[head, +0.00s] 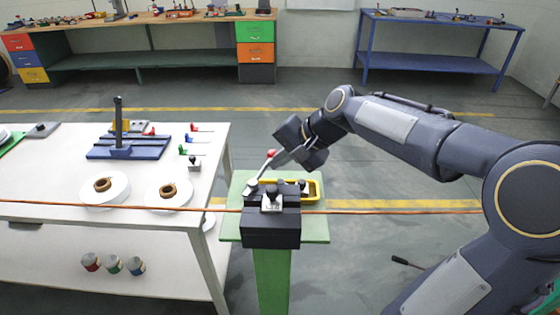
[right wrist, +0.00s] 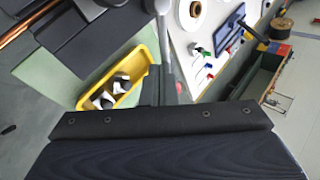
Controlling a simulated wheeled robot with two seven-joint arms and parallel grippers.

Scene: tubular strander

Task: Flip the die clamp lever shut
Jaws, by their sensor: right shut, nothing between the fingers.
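The die clamp lever (head: 262,167) stands raised and tilted on the left of the dark die block (head: 270,232), its red knob at the upper end. In the right wrist view the grey lever (right wrist: 164,40) runs down to its reddish tip, close to my gripper. My right gripper (head: 279,159) is shut and empty, its fingertips right beside the knob on its right; I cannot tell whether they touch. A copper wire (head: 370,211) runs through the block. My left gripper is not in view.
A yellow tray (right wrist: 142,65) with small metal parts sits behind the block on the green stand (head: 318,232). A white table (head: 60,235) with spools and a blue rack (head: 130,148) stands to the left. The floor right of the stand is mostly clear below my arm.

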